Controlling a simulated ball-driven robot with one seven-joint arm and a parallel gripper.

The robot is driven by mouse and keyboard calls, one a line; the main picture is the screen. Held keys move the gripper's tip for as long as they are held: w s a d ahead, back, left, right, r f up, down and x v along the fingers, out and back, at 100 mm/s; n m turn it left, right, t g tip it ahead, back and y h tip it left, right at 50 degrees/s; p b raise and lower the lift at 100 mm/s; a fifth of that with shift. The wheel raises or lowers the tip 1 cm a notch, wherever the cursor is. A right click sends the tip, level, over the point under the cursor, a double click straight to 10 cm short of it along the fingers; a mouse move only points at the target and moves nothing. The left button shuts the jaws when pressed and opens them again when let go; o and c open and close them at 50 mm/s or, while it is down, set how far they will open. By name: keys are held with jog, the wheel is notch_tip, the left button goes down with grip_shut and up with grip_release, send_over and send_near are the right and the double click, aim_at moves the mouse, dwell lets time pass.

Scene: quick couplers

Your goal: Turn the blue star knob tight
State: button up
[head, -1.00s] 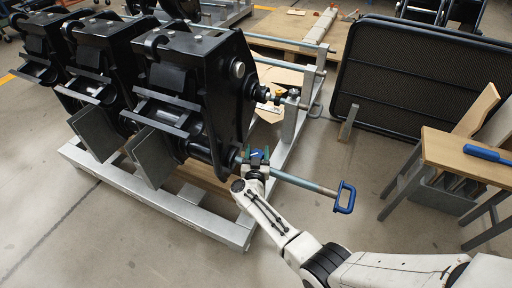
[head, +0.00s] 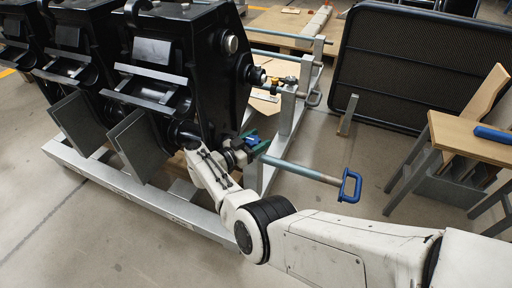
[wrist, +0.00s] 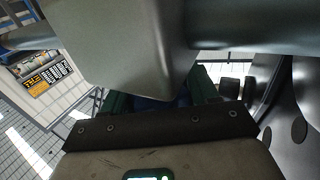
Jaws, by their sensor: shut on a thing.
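The blue star knob (head: 249,141) shows as a small blue patch between the green fingers of my gripper (head: 253,144) in the head view. It sits by the right side of the nearest black coupler (head: 175,60), near its lower edge. My gripper is shut on the knob. In the wrist view a dark blue part (wrist: 152,103) shows between the green fingers (wrist: 160,95); a grey part above hides most of it. I cannot see the knob's lobes or how tightly it seats.
A steel rod with a blue handle (head: 350,186) sticks out just right of my gripper. A galvanized frame (head: 160,212) carries the couplers. A black mesh panel (head: 415,65) and a wooden-topped bench (head: 470,140) stand at right. Open floor lies in front.

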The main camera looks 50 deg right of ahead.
aim_at(258, 138)
jog(key=shift+m+g+b, duration=0.4)
jog(key=shift+g+b, duration=0.2)
jog(key=o, duration=1)
jog(key=shift+s, duration=0.1)
jog(key=shift+r+p, duration=0.35)
jog(key=shift+r, duration=0.1)
notch_tip(258, 138, up, 3)
jog(key=p, duration=0.3)
jog(key=shift+s+r, duration=0.1)
jog(key=shift+s+a+r+p, duration=0.65)
jog(key=shift+s+r+p, duration=0.85)
jog(key=shift+s+p, duration=0.85)
jog(key=shift+s+a+r+p, duration=0.7)
jog(key=shift+s+r+p, duration=0.75)
jog(key=shift+s+p, duration=0.9)
jog(key=shift+s+a+r+p, duration=0.65)
jog(key=shift+s+r+p, duration=1.05)
jog(key=shift+p, duration=1.1)
